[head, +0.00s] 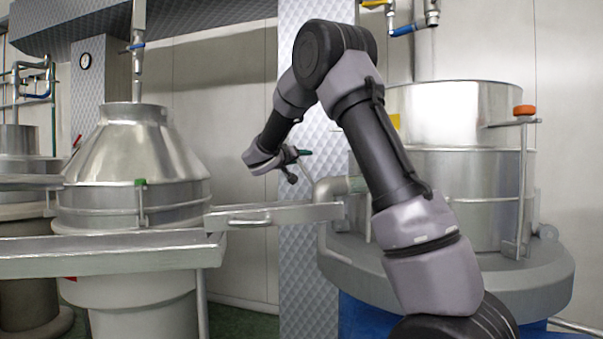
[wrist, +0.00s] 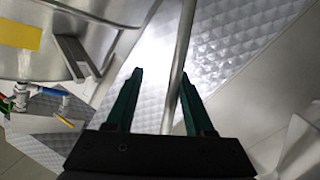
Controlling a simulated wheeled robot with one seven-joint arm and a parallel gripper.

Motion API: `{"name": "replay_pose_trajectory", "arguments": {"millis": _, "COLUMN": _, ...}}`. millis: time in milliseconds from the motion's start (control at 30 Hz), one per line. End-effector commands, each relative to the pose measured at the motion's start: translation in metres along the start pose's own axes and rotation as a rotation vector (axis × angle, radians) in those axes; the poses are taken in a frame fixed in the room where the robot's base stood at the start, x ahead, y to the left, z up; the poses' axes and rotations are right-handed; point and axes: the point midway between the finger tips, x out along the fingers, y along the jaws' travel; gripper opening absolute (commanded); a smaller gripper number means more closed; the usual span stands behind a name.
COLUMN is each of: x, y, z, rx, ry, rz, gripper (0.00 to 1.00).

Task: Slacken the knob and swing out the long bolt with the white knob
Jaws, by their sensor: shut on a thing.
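My gripper (wrist: 160,85) shows in the wrist view with two green fingers on either side of a slim bare metal rod (wrist: 177,75), which runs lengthwise between them. It is shut on this rod. No white knob shows in either view, so I cannot tell whether the rod is the long bolt. In the head view my gripper (head: 301,158) is small, left of the large steel vat (head: 455,180) and close to its pipe elbow. My arm hides part of the vat's front. An upright bolt with an orange knob (head: 524,110) stands at the vat's right side.
A cone-topped steel vessel (head: 130,155) with a green-capped bolt (head: 140,190) stands left. A steel trough (head: 110,257) runs in front of it, and a handled channel (head: 275,214) lies below my gripper. Valves (head: 412,28) hang above the vat. A yellow label (wrist: 20,36) shows in the wrist view.

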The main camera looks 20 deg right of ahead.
Motion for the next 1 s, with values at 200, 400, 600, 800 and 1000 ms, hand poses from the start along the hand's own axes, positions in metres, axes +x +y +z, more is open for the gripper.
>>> {"name": "replay_pose_trajectory", "arguments": {"millis": 200, "x": 0.000, "y": 0.014, "z": -0.024, "rx": 0.003, "ry": 0.002, "rz": 0.000, "gripper": 0.46}}
{"name": "replay_pose_trajectory", "arguments": {"millis": 400, "x": 0.000, "y": 0.015, "z": -0.027, "rx": 0.001, "ry": 0.002, "rz": 0.000, "gripper": 0.46}}
{"name": "replay_pose_trajectory", "arguments": {"millis": 600, "x": -0.001, "y": 0.015, "z": -0.027, "rx": 0.001, "ry": 0.002, "rz": -0.001, "gripper": 0.46}}
{"name": "replay_pose_trajectory", "arguments": {"millis": 800, "x": -0.013, "y": 0.015, "z": -0.028, "rx": 0.001, "ry": 0.003, "rz": -0.003, "gripper": 0.46}}
{"name": "replay_pose_trajectory", "arguments": {"millis": 1000, "x": -0.027, "y": 0.017, "z": -0.029, "rx": 0.002, "ry": 0.002, "rz": -0.002, "gripper": 0.46}}
